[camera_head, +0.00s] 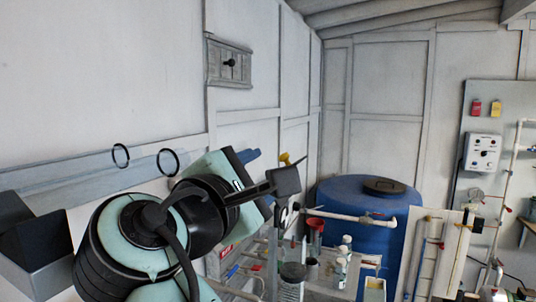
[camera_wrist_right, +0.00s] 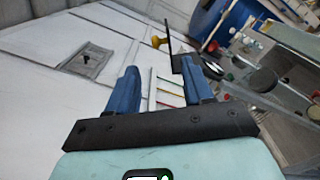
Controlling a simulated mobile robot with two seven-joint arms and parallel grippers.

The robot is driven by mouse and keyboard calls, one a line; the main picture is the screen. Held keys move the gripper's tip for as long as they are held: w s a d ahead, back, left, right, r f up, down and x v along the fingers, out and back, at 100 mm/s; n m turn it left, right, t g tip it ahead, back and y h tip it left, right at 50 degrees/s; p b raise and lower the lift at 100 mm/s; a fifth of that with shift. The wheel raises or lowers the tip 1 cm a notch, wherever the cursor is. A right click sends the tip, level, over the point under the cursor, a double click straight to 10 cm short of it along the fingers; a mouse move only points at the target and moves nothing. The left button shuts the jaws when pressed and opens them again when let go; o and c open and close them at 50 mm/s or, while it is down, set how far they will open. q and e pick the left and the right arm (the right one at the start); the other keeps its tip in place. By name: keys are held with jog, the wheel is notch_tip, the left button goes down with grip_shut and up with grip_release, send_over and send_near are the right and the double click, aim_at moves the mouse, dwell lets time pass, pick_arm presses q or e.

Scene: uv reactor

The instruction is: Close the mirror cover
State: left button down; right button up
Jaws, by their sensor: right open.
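A dark flat plate (camera_head: 286,180) at the end of a dark arm, perhaps the mirror cover, stands by my right gripper (camera_wrist_right: 159,68) in the head view. In the right wrist view the plate (camera_wrist_right: 169,38) appears nearly edge-on, close to the right-hand blue finger; I cannot tell whether they touch. My right gripper is open, its two blue fingers apart with nothing clearly held between them. In the head view my right arm hides much of what is behind it. My left gripper is not in view.
A yellow knob (camera_head: 285,158) shows just beyond the plate. A blue barrel (camera_head: 345,198) stands behind a cart with bottles (camera_head: 342,265). A grey wall panel with a black knob (camera_head: 230,62) is higher up. White pipes and a board are at the right.

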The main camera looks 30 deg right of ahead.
aim_at(285, 161)
jog(key=p+x, duration=0.1)
jog(key=x, duration=0.4)
jog(key=p+x, duration=0.1)
jog(key=x, duration=0.4)
jog(key=shift+s+d+r+p, duration=0.15)
jog(key=shift+d+r+p, duration=0.1)
jog(key=shift+d+p, duration=0.1)
jog(key=shift+w+d+f, duration=0.15)
jog(key=shift+w+d, duration=0.25)
jog(key=shift+d, duration=0.05)
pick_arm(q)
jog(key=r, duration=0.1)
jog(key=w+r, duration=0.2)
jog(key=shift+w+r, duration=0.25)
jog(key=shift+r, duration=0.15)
pick_arm(e)
jog(key=shift+s, duration=0.15)
grip_shut()
